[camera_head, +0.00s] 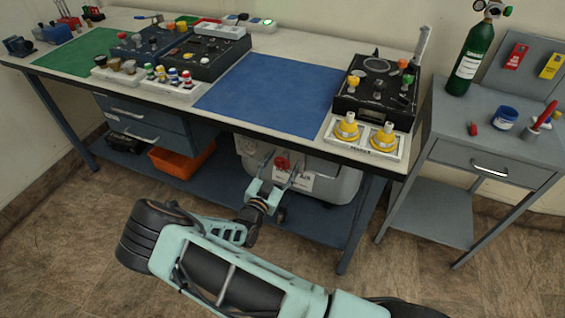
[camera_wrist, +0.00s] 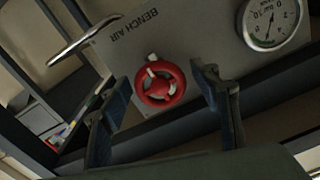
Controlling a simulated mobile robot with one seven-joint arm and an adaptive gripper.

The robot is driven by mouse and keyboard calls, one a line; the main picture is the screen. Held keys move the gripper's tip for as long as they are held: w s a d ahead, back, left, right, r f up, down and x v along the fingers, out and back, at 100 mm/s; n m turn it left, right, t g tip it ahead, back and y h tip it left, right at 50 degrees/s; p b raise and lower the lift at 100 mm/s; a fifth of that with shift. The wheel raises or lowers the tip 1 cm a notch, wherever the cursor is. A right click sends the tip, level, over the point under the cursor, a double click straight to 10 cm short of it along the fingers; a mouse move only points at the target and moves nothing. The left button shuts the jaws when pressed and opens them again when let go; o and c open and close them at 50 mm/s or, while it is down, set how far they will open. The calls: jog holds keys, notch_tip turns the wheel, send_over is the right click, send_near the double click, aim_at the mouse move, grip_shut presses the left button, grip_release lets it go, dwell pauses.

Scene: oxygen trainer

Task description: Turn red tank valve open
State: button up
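The red valve handle (camera_wrist: 160,83) is a small round handwheel with spokes, on a grey panel (camera_wrist: 190,45) lettered "BENCH AIR". In the head view the red valve (camera_head: 282,163) shows under the bench, in front of the grey tank (camera_head: 345,180). My gripper (camera_head: 279,173) is open, with its fingers pointing at the valve. In the wrist view the gripper (camera_wrist: 160,100) has one finger to the left and one to the right of the wheel. The wheel appears beyond the fingertips, with nothing held. Whether the fingers touch it cannot be told.
A pressure gauge (camera_wrist: 271,22) sits right of the wheel, and a metal handle (camera_wrist: 82,42) is at the left. The bench top (camera_head: 300,62) overhangs the tank. An orange bin (camera_head: 182,158) stands on the lower shelf. A green cylinder (camera_head: 472,58) stands on the side table.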

jog(key=v, duration=1.2)
dwell(0.3)
